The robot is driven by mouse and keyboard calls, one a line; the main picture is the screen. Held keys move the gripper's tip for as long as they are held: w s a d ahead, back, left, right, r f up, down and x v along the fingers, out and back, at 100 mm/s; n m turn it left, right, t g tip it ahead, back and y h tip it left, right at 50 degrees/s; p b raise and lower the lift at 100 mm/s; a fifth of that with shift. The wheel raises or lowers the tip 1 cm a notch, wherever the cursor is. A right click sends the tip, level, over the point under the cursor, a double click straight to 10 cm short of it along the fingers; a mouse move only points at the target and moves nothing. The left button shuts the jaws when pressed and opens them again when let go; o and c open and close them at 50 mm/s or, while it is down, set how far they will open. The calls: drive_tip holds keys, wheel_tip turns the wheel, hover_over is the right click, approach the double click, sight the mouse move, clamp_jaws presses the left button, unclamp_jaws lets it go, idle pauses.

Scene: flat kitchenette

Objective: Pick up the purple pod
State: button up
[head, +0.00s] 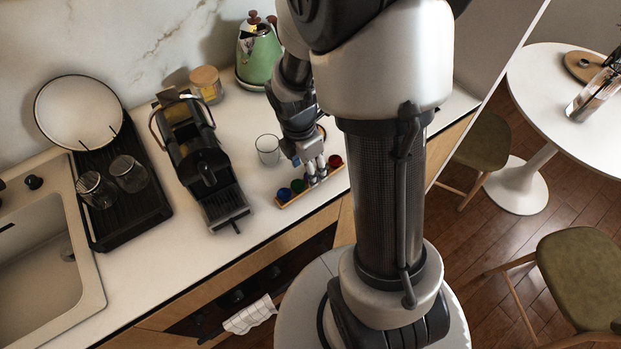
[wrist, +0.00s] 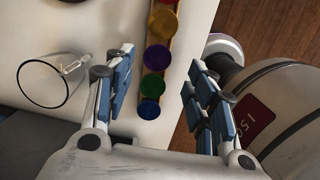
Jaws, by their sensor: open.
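A narrow wooden holder (head: 325,183) with a row of coloured pods stands near the counter's front edge.
A clear glass (head: 268,150) stands left of the holder; it also shows in the wrist view (wrist: 45,84). A coffee machine (head: 200,160) is farther left, a green kettle (head: 258,52) and a lidded jar (head: 206,84) behind. A red pod (head: 335,161) sits at the holder's right end.

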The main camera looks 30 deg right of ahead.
drive_tip(key=f, duration=0.1)
drive_tip(key=f+b, duration=0.1)
drive_tip(key=f, duration=0.1)
drive_tip(key=f+b, duration=0.1)
drive_tip(key=shift+w+d+f, duration=0.2)
drive_tip(key=shift+d+f, duration=0.15)
drive_tip(key=shift+c, duration=0.3)
drive_tip(key=c, duration=0.7)
